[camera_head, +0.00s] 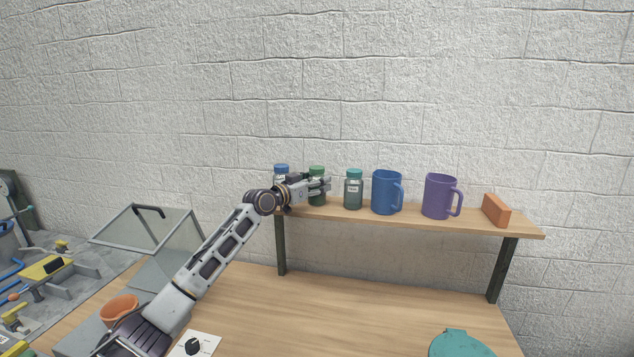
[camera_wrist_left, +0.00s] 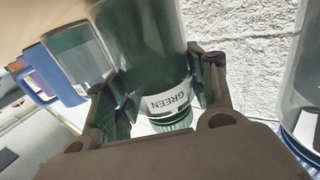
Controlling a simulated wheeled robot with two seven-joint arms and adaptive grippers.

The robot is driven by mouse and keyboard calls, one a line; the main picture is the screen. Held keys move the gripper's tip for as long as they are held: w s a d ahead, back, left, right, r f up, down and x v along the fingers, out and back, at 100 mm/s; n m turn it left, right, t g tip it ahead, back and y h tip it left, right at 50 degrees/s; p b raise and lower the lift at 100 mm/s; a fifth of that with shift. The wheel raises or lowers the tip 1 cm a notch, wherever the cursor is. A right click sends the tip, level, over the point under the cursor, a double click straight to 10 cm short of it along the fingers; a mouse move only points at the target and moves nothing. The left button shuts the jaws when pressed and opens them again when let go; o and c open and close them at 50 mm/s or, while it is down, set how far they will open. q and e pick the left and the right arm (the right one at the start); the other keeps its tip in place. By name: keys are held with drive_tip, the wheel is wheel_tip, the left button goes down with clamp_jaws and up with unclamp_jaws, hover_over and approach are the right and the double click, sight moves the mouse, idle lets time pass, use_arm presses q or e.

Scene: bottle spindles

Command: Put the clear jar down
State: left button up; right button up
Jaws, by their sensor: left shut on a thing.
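My left gripper (camera_head: 322,187) is shut on a green jar with a green lid (camera_head: 317,171), at the left part of the shelf. In the left wrist view the jar (camera_wrist_left: 145,50) is between the fingers, and its label reads GREEN. I cannot tell whether its base touches the shelf. A jar with a blue lid (camera_head: 281,168) stands to its left, partly hidden by my arm; its glass looks clear in the left wrist view (camera_wrist_left: 305,95). A teal-lidded jar (camera_head: 354,190) stands to the right. My right gripper is not in view.
The wooden shelf (camera_head: 470,224) also holds a blue mug (camera_head: 386,193), a purple mug (camera_head: 437,197) and an orange block (camera_head: 496,210). Below are an orange pot (camera_head: 118,308) and a teal lid-like object (camera_head: 460,345). The table middle is clear.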

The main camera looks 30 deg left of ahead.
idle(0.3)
use_arm(q)
drive_tip(key=o, duration=0.8)
drive_tip(key=shift+f, duration=0.15)
drive_tip(key=o, duration=0.5)
drive_tip(key=shift+c, duration=0.2)
drive_tip(key=shift+r, duration=0.2)
drive_tip(key=shift+s, duration=0.1)
drive_tip(key=b+v, duration=0.3)
drive_tip(key=v, duration=0.9)
